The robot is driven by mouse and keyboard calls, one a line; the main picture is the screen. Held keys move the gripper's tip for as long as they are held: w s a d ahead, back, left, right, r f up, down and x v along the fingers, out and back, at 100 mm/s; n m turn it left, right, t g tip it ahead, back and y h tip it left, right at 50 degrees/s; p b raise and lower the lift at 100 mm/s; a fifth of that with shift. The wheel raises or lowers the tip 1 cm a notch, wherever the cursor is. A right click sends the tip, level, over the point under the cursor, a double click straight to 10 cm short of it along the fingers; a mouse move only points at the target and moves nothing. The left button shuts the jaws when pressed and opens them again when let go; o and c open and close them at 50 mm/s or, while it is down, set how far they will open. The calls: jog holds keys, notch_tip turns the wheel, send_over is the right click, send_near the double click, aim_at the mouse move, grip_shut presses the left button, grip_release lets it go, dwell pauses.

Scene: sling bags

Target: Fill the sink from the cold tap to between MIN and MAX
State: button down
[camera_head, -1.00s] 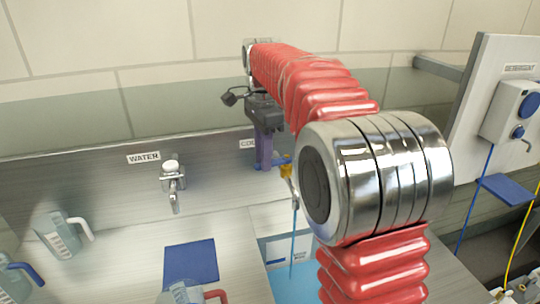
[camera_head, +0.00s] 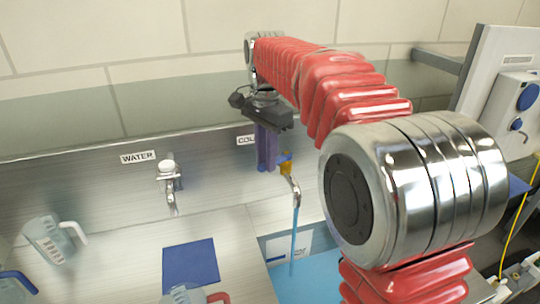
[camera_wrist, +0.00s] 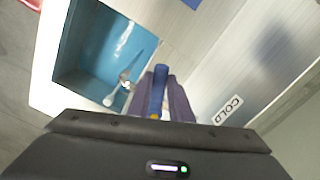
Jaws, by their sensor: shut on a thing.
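The cold tap (camera_head: 288,172) has a yellow-orange part and a metal spout, under the partly hidden COLD label (camera_head: 246,140). My gripper (camera_head: 268,162), with purple fingers, is shut on its blue lever (camera_wrist: 158,88), seen between the fingers in the wrist view. A blue stream of water (camera_head: 294,232) runs from the spout into the sink (camera_head: 262,238). Water (camera_head: 308,287) covers the sink's bottom, and its surface shows bright ripples in the wrist view (camera_wrist: 122,42). A white label panel (camera_head: 300,243) is on the sink's inner wall; its marks are too small to read.
A clear jug (camera_head: 48,240), a blue mat (camera_head: 190,263) and a red-handled jug (camera_head: 182,295) are on the counter. A panel with a blue-knobbed unit (camera_head: 516,100) stands at right.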

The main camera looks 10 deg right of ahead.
dwell(0.4)
jog(key=c, duration=1.6)
grip_release()
jog(key=shift+s, duration=0.1)
jog(key=shift+r, duration=6.85)
jog(key=shift+s, duration=0.1)
